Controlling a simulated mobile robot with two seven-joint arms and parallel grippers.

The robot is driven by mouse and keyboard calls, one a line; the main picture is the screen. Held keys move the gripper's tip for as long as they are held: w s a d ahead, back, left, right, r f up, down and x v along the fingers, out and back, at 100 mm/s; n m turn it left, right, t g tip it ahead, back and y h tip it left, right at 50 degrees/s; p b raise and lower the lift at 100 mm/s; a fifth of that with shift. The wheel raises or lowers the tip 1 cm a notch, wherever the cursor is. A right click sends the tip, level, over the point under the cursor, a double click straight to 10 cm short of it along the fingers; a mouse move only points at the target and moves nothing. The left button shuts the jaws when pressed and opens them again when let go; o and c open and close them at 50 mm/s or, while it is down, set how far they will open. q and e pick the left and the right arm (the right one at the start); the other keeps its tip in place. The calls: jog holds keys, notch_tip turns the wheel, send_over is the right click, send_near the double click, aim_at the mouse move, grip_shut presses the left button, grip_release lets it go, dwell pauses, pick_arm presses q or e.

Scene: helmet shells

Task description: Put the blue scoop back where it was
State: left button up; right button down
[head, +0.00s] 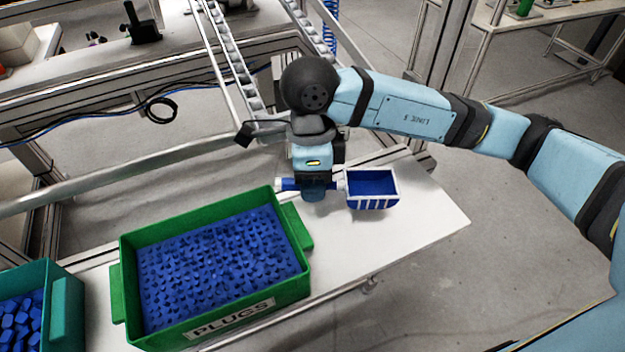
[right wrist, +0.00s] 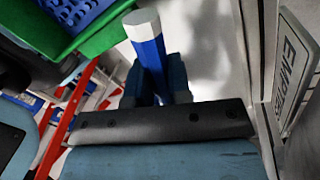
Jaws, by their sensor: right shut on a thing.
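The blue scoop (head: 372,183) has a bowl with white edges and ribs and faces right in the head view. My right gripper (head: 314,192) is shut on its handle, just right of the green PLUGS bin. The handle (right wrist: 148,42), blue with a white end, shows between the fingers (right wrist: 157,80) in the right wrist view; the bowl is hidden there. The scoop is over or on the white table (head: 425,220); I cannot tell whether it touches. My left gripper is not in view.
The green PLUGS bin (head: 120,285), full of blue plugs, stands beside the gripper. A teal bin (head: 66,315) with blue pieces is at the lower left. The table's right end is clear. A sign reading EMPTIES (right wrist: 296,65) shows in the right wrist view.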

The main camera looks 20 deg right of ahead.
jog(key=shift+f+b, duration=0.35)
jog(key=shift+b, duration=0.15)
jog(key=shift+f+b, duration=0.25)
jog(key=shift+b, duration=0.05)
jog(key=c, duration=1.1)
grip_release()
jog(key=shift+r, duration=0.1)
jog(key=shift+o, duration=0.2)
jog(key=shift+r+p, duration=0.25)
jog(key=shift+p, duration=0.2)
notch_tip(320, 180, up, 12)
jog(key=w, duration=0.2)
jog(key=shift+w+d+r, duration=0.15)
jog(key=shift+d+r, duration=0.05)
jog(key=shift+d, duration=0.05)
